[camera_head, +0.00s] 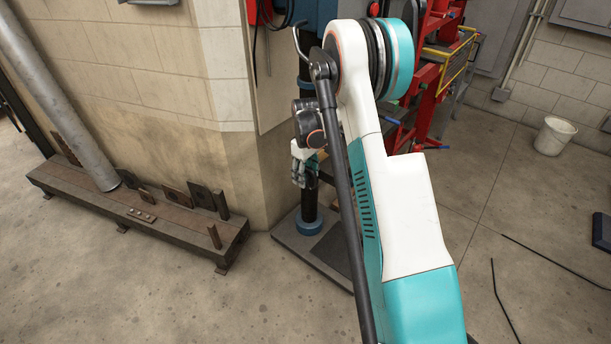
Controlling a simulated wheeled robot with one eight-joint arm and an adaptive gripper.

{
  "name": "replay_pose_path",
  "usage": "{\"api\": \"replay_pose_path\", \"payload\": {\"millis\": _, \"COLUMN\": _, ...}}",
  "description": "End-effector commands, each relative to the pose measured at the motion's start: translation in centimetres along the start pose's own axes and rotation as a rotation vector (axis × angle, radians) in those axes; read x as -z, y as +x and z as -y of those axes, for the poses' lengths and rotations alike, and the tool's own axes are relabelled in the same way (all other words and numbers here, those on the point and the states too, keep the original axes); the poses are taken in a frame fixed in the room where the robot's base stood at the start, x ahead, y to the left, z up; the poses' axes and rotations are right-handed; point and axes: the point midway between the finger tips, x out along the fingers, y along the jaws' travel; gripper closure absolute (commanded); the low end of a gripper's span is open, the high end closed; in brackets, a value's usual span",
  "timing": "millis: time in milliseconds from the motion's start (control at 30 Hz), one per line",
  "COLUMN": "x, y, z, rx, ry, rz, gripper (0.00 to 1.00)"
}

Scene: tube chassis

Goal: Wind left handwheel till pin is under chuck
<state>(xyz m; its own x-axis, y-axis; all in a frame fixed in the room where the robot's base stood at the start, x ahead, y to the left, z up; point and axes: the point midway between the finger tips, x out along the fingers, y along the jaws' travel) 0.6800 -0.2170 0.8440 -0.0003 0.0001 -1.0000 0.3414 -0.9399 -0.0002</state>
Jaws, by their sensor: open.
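A drill press with a blue head (312,14) stands behind my arm, beside the wall corner. Its dark column (308,200) rises from a blue collar (309,226) on a grey floor plate (302,250). My gripper (299,180) is small in view, in front of the column, and points downward. It is open, and I see nothing held in it. My large white and teal arm covers much of the machine. I cannot make out the left handwheel, the pin or the chuck.
A brown steel bench (140,218) with upright plates and a leaning grey pipe (60,95) stands at left. A red frame (428,90) stands behind my arm. A white bucket (554,136) is at right.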

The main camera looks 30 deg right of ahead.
Motion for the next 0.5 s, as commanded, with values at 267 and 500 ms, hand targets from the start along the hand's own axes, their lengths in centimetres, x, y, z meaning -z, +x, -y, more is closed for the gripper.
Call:
{"api": "replay_pose_path", "payload": {"millis": 267, "x": -0.01, "y": 0.01, "z": 0.0, "rx": 0.0, "ry": 0.0, "rz": 0.0, "gripper": 0.61}}
{"api": "replay_pose_path", "payload": {"millis": 500, "x": 0.0, "y": 0.02, "z": 0.09, "rx": 0.002, "ry": 0.0, "rz": 0.0, "gripper": 0.91}}
